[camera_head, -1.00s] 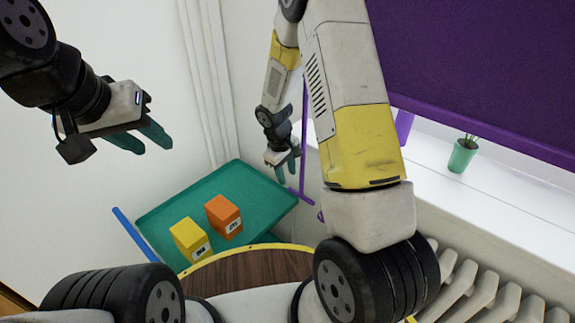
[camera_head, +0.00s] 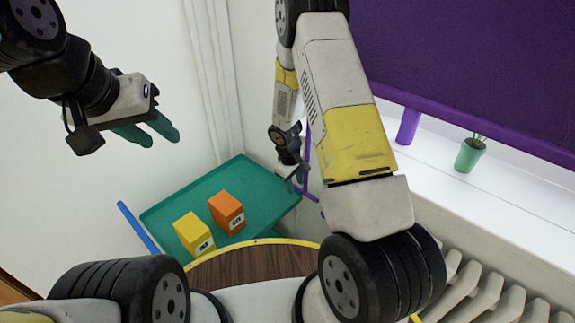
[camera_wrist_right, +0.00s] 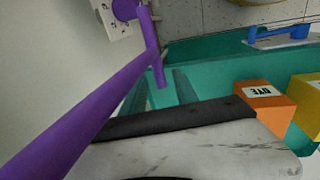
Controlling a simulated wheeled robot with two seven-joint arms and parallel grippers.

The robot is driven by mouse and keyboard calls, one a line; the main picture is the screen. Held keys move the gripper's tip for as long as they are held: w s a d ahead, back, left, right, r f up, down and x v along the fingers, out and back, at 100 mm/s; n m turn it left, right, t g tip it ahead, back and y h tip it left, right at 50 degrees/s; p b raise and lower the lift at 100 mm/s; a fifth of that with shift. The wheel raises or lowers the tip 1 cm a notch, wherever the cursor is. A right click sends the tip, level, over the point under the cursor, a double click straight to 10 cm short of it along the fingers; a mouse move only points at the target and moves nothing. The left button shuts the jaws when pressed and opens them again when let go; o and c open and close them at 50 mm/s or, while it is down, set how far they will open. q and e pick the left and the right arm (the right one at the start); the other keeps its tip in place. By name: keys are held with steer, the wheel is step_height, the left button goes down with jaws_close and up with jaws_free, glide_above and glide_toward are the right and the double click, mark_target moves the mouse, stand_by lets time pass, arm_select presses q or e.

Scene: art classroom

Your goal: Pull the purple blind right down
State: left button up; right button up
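The purple blind (camera_head: 465,60) hangs at the upper right, its lower edge above the windowsill. A thin purple rod (camera_head: 309,138) stands beside my right gripper, partly hidden by my arm. In the right wrist view a purple bar (camera_wrist_right: 85,118) runs diagonally up to a bent end. A short purple stub (camera_wrist_right: 158,74) points down from there, between or just beyond the teal fingers. My right gripper (camera_wrist_right: 160,92) has its fingers apart; contact with the stub cannot be told. It also shows in the head view (camera_head: 295,180). My left gripper (camera_head: 147,132) is open and empty, at the upper left.
A teal tray (camera_head: 165,215) holds a yellow box (camera_head: 193,233) and an orange box (camera_head: 227,212). A green pot (camera_head: 469,155) and a purple upright piece (camera_head: 408,126) are at the windowsill (camera_head: 435,160). A radiator (camera_head: 485,290) is below. A blue bar (camera_head: 137,226) stands at left.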

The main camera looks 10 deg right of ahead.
jaws_close()
stand_by(1.3)
